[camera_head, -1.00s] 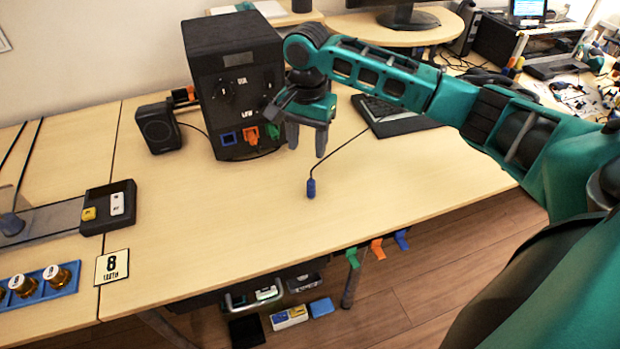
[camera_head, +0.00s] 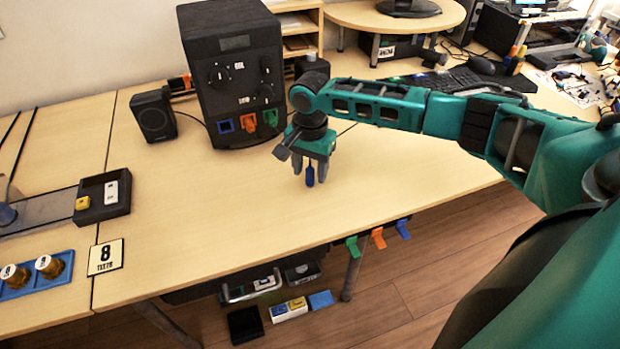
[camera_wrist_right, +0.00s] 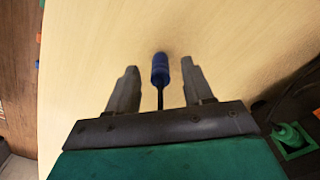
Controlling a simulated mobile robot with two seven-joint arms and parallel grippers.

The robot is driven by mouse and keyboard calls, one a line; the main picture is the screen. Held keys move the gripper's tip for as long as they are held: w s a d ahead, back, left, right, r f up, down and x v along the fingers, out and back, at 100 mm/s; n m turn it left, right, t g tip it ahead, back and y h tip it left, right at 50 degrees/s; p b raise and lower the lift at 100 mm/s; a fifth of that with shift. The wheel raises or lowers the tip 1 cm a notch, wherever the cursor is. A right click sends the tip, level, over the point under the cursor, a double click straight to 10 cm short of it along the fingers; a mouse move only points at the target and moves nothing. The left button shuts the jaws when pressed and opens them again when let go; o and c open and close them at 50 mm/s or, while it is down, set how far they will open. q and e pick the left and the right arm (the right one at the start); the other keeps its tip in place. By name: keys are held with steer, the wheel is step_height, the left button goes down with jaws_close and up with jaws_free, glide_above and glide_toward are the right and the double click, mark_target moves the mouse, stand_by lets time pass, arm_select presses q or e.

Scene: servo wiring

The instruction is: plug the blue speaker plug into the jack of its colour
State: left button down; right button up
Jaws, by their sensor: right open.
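The blue speaker plug (camera_head: 310,177) lies on the table, with its black cable running back under my right gripper (camera_head: 311,172). In the right wrist view the plug (camera_wrist_right: 160,68) lies between the two open fingers of the gripper (camera_wrist_right: 158,80), nearer the right finger, with a gap on each side. The black box (camera_head: 233,70) stands behind and to the left. Along its lower front are a blue jack (camera_head: 226,126), an orange jack (camera_head: 248,122) and a green jack (camera_head: 270,118). The green jack also shows in the right wrist view (camera_wrist_right: 290,138). My left gripper is not in view.
A small black speaker (camera_head: 154,116) stands left of the box. A black switch box (camera_head: 104,195), a number card (camera_head: 105,257) and a blue tray (camera_head: 38,277) are at the left. Coloured clips (camera_head: 378,238) hang at the front edge. The table's middle is clear.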

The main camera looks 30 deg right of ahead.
steer(key=shift+f, duration=0.25)
steer(key=shift+c, duration=0.5)
jaws_close()
steer(key=shift+r, duration=0.15)
